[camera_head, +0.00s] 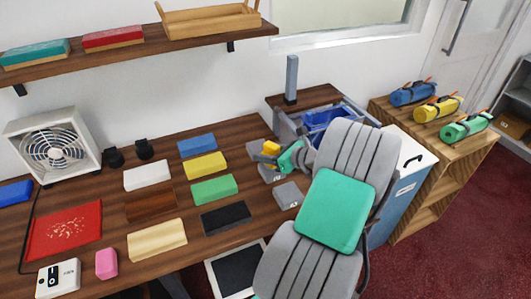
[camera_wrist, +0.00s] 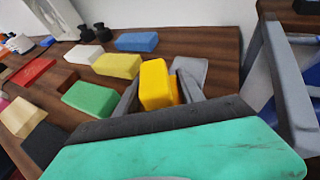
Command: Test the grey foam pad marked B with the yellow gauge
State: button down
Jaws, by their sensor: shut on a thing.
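My gripper (camera_head: 268,157) is shut on the yellow gauge (camera_head: 271,148), above the row of grey foam pads at the right part of the counter. In the wrist view the yellow gauge (camera_wrist: 156,84) sits between the two grey fingers. One grey pad (camera_head: 287,195) lies clear in front of the gripper. Another grey pad (camera_head: 255,147) shows behind it, and a third (camera_head: 277,179) is partly hidden under the gripper. In the wrist view a grey pad (camera_wrist: 189,67) shows just beyond the gauge. The pad letters are too small to read, so I cannot tell which is B.
Blue (camera_head: 197,145), yellow (camera_head: 205,165), green (camera_head: 214,189) and black (camera_head: 226,218) blocks lie left of the pads. A grey-framed bin (camera_head: 290,129) with blue inside stands right behind. My arm hides part of the counter's right front. A fan (camera_head: 55,145) stands far left.

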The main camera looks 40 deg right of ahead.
jog(key=shift+f, duration=0.55)
dwell(0.7)
jog(key=shift+r, duration=0.1)
notch_tip(320, 180, up, 7)
jog(key=p, duration=0.8)
dwell(0.9)
